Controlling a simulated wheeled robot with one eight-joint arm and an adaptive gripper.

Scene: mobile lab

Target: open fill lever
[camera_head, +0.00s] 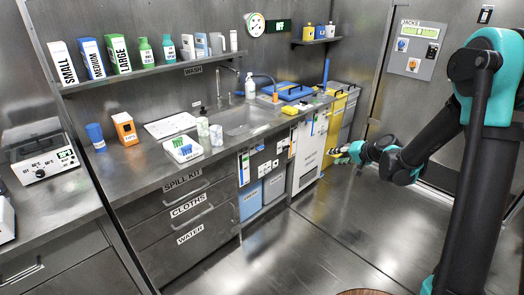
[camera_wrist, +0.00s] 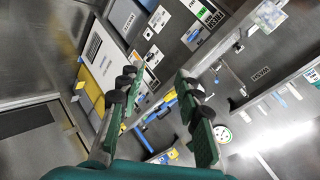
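I cannot make out a part that is clearly the fill lever in either view. My gripper (camera_head: 341,155) is at the end of my arm, in front of the cabinet fronts at the right end of the counter. In the wrist view my gripper (camera_wrist: 157,78) has its two fingers spread wide, with nothing held between them. Beyond the fingers are labelled cabinet fronts, a yellow cabinet (camera_wrist: 88,82) and blue parts (camera_wrist: 163,105). In the head view the yellow cabinet (camera_head: 333,130) stands just behind my gripper, partly hidden by it.
The steel counter has a sink (camera_head: 245,118), a white spray bottle (camera_head: 250,87) and a blue-lidded box (camera_head: 290,91). A shelf (camera_head: 150,73) of bottles and boxes runs above. A JACKS panel (camera_head: 416,49) hangs on the right wall. The floor (camera_head: 320,235) before the cabinets is clear.

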